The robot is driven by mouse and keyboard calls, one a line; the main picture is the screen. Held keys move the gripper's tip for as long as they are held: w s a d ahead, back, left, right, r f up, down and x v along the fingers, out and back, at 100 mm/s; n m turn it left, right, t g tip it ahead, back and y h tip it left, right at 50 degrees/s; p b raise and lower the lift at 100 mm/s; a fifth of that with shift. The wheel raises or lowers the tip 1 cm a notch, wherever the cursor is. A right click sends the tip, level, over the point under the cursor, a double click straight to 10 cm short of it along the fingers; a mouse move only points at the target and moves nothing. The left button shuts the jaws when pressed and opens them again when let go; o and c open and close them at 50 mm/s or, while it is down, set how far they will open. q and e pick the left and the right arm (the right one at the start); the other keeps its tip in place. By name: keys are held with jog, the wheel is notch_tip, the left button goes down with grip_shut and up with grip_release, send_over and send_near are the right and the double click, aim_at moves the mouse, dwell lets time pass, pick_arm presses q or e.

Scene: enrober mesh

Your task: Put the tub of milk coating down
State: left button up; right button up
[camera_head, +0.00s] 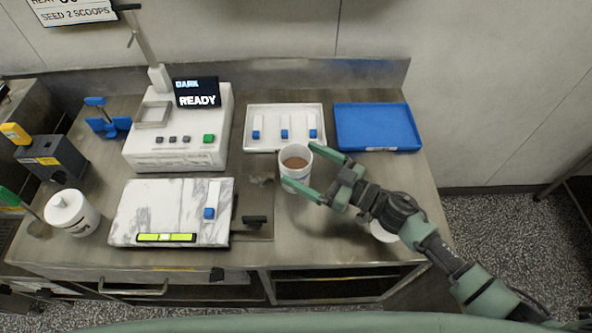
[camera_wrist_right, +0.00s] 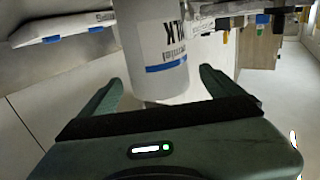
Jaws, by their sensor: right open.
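The tub of milk coating (camera_head: 294,178) is a white, open-topped tub with brown contents. It stands upright on the steel counter, right of the middle. In the right wrist view the tub (camera_wrist_right: 160,45) shows its printed label and blue stripe, ahead of the palm between the fingertips. My right gripper (camera_head: 308,168) is open, with one finger on each side of the tub; I cannot tell whether either finger touches it. My left gripper is not in view.
A white tray (camera_head: 250,136) with blue-tipped items and a blue tray (camera_head: 375,128) lie behind the tub. A white machine (camera_head: 180,152) and a marble slab (camera_head: 150,205) are to its left. A white round thing (camera_head: 383,234) is partly hidden under my right arm.

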aim_at(283, 153)
jog(key=p+x, duration=0.1)
jog(key=x, duration=0.4)
jog(key=shift+w+a, duration=0.35)
jog(key=shift+a, duration=0.1)
jog(key=shift+d, duration=0.1)
jog(key=c, duration=0.7)
grip_shut()
jog(key=shift+r, duration=0.1)
notch_tip(283, 153, up, 20)
jog(key=p, duration=0.4)
jog(key=s+d+f+m+t+h+b, duration=0.4)
jog(key=s+f, duration=0.3)
jog(key=f, duration=0.2)
jog(key=s+d+f+m+t+h+b, duration=0.2)
jog(key=s+d+m+h, duration=0.1)
jog(key=d, duration=0.5)
jog(key=s+d+f+m+t+h+b, duration=0.2)
jog(key=s+d+m+h+b, duration=0.1)
jog(key=s+d+h, duration=0.3)
jog(key=shift+s+d+m+h, duration=0.35)
jog(key=shift+d+m+h, duration=0.25)
jog(key=shift+d+h, duration=0.5)
